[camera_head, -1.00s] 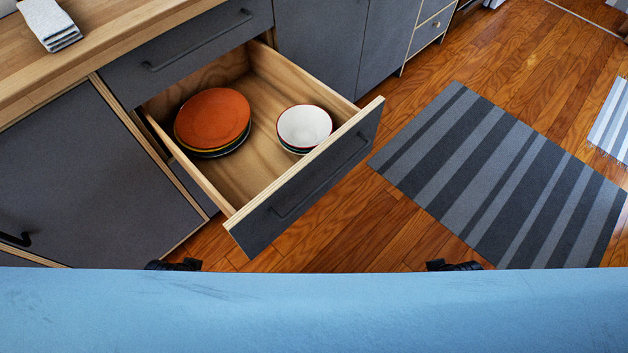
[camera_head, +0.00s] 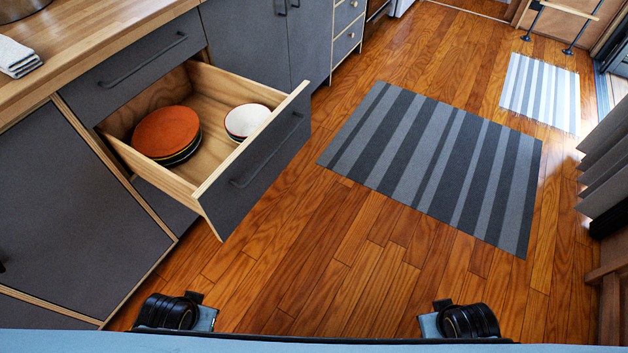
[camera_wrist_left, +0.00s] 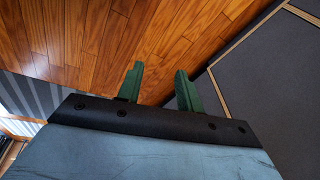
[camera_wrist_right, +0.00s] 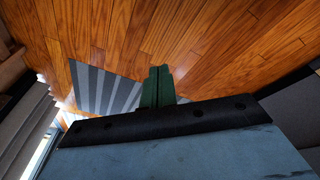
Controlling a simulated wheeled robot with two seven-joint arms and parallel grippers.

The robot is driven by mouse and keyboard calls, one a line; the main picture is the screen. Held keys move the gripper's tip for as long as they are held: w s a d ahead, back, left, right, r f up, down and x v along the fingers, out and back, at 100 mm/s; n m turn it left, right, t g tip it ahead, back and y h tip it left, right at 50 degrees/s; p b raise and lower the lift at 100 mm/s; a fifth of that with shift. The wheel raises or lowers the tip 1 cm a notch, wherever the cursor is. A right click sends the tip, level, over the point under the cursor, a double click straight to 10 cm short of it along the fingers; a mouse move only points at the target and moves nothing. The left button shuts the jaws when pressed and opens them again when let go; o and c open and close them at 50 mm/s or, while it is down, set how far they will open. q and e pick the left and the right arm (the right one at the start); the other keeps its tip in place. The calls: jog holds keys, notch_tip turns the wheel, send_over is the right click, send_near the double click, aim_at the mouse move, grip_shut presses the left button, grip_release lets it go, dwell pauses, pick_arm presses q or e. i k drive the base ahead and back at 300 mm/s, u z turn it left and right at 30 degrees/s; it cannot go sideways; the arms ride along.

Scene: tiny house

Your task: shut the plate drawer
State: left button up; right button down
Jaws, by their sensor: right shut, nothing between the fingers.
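The plate drawer (camera_head: 255,165) stands pulled far out of the grey cabinet in the head view. It holds a stack of plates with an orange one on top (camera_head: 166,131) and a stack of bowls with a white one on top (camera_head: 246,121). A dark bar handle (camera_head: 266,150) is on its front. My left gripper (camera_wrist_left: 158,82) shows in the left wrist view with its green fingers apart and nothing between them, over the floor beside the cabinet. My right gripper (camera_wrist_right: 158,72) shows in the right wrist view with its fingers together and empty, above the floor. Neither gripper touches the drawer.
A closed drawer (camera_head: 140,60) sits above the open one, under the wooden counter (camera_head: 90,35). A striped grey rug (camera_head: 435,165) and a smaller pale rug (camera_head: 540,92) lie on the wooden floor. The floor (camera_head: 320,250) right of the drawer is clear. Dark curtains (camera_head: 608,165) hang at the right.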

aim_at(222, 179)
jog(key=z, duration=0.3)
jog(key=k, duration=0.5)
jog(key=u, duration=0.75)
jog(key=i, duration=0.7)
jog(key=u, duration=0.3)
